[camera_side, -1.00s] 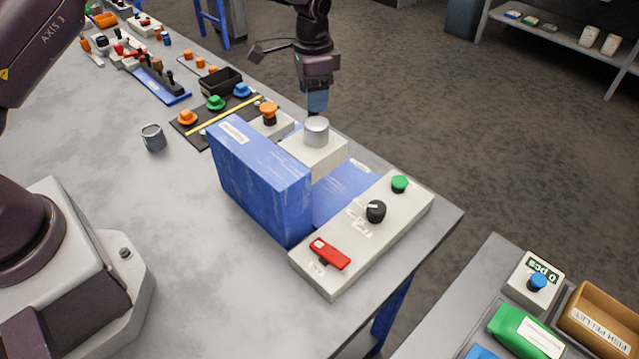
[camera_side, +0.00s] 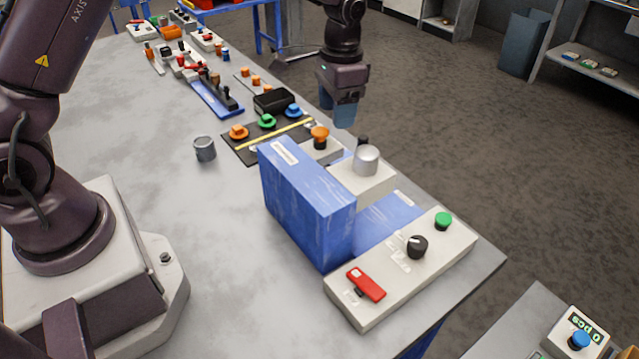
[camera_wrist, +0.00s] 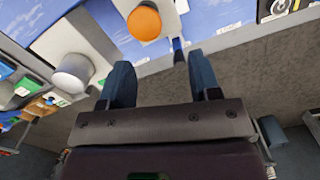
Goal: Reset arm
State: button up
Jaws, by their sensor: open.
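My gripper (camera_side: 341,112) hangs above the far edge of the grey table, over and beyond the blue palletizer machine (camera_side: 310,210). In the wrist view my gripper (camera_wrist: 165,85) shows two blue fingers spread apart with nothing between them. An orange mushroom button (camera_side: 320,133) on a white box lies just beside the gripper; in the wrist view the orange button (camera_wrist: 144,23) is ahead of the fingers. A silver cylinder knob (camera_side: 366,159) stands on a white block nearer the camera; the wrist view shows the silver knob (camera_wrist: 72,73) left of the fingers.
A control panel with a red switch (camera_side: 366,284), black dial (camera_side: 417,246) and green button (camera_side: 443,221) sits at the front right. A grey cup (camera_side: 204,149) stands on the table. A black mat (camera_side: 243,150) with coloured knobs lies behind. The table's left middle is clear.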

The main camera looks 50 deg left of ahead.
jog(key=s+r+n+t, duration=0.1)
jog(key=s+r+t, duration=0.2)
jog(key=s+r, duration=0.5)
jog(key=s+r+n+t, duration=0.2)
jog(key=s+r, duration=0.7)
jog(key=s, duration=0.8)
jog(key=shift+s+t, duration=0.2)
jog(key=shift+t, duration=0.4)
